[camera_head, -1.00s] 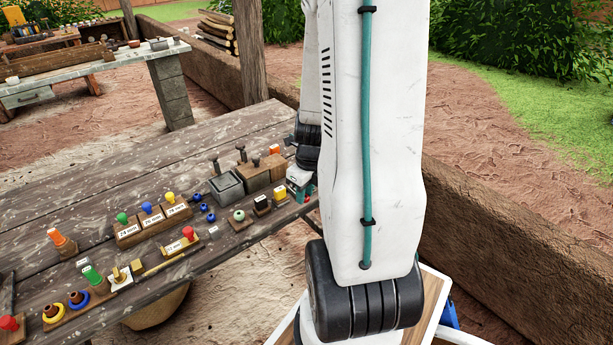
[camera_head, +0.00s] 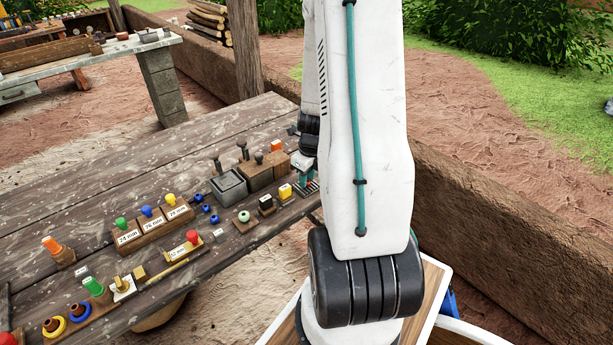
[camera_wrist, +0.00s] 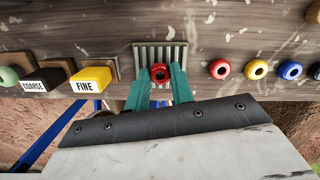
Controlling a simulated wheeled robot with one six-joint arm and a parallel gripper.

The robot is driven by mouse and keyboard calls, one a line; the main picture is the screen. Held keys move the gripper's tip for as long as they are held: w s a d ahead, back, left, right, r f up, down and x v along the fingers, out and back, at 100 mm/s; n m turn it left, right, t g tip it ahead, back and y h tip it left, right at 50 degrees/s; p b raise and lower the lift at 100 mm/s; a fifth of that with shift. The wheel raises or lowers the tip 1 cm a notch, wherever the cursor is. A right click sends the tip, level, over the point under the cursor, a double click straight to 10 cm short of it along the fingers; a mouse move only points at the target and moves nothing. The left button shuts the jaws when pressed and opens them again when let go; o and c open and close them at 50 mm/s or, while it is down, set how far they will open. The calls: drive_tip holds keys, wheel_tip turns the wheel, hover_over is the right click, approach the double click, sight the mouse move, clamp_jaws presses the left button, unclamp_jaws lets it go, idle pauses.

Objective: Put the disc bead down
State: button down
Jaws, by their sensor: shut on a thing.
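My gripper (camera_wrist: 161,80) has two teal fingers closed around a red bead with a dark central hole, the disc bead (camera_wrist: 159,73). The bead is over the front part of a small ribbed metal plate (camera_wrist: 160,47) on the wooden table; I cannot tell whether it touches the plate. In the head view my gripper (camera_head: 306,182) is at the right part of the table, and the ribbed plate (camera_head: 312,188) shows only partly. The bead cannot be made out there.
Right of the plate in the wrist view are a red bead (camera_wrist: 219,69), a yellow bead (camera_wrist: 256,69) and a blue bead (camera_wrist: 290,70). To the left are the yellow FINE block (camera_wrist: 91,80) and black COARSE block (camera_wrist: 43,81). Wooden boxes (camera_head: 257,172) stand behind.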

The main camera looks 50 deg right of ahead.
drive_tip(key=c, duration=1.2)
unclamp_jaws()
drive_tip(key=shift+f, duration=0.1)
